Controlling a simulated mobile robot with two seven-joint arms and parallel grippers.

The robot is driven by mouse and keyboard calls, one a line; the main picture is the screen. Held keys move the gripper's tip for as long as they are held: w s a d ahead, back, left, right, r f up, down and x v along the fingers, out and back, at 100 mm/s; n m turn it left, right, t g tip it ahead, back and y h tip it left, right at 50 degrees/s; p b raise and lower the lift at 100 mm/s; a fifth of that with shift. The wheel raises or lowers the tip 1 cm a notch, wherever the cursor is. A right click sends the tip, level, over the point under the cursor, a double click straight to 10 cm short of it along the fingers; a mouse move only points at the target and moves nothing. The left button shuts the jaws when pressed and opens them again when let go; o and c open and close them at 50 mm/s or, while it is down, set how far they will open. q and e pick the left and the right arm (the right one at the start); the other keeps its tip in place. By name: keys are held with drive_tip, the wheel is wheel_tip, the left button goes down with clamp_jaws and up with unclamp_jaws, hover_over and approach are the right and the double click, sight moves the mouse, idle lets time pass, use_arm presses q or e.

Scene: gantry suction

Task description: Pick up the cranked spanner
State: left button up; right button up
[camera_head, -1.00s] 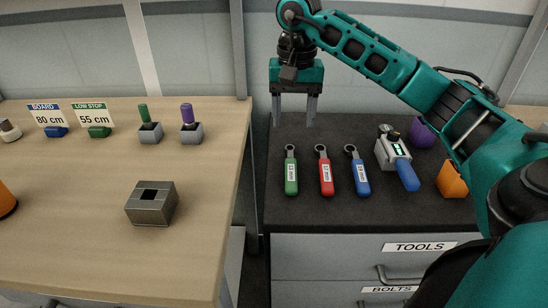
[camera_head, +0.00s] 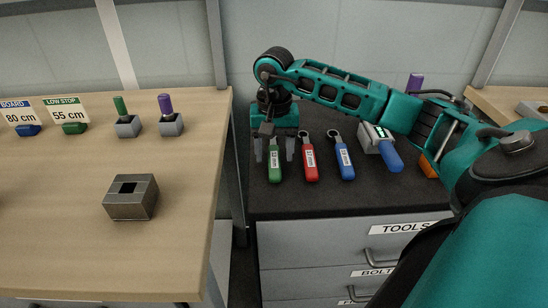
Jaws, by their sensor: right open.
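Three ring-ended spanners lie in a row on the dark cabinet top: a green-handled one (camera_head: 275,172), a red-handled one (camera_head: 310,170) and a blue-handled one (camera_head: 346,172). Each has a white size label too small to read surely. I cannot tell from this view which one is cranked. My right gripper (camera_head: 275,152) points down, open, with its fingers apart on either side of the green spanner's ring end. That ring end is hidden behind the gripper. I cannot tell whether the fingers touch it. My left gripper is out of view.
A grey device with a blue handle (camera_head: 391,158) lies right of the blue spanner. An orange thing (camera_head: 428,167) and a purple thing (camera_head: 415,83) are partly hidden by my right arm. A wooden bench (camera_head: 60,225) with a grey square-holed block (camera_head: 131,205) stands left, across a gap.

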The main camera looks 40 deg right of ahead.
drive_tip(key=shift+f, duration=0.2)
clamp_jaws()
idle(0.5)
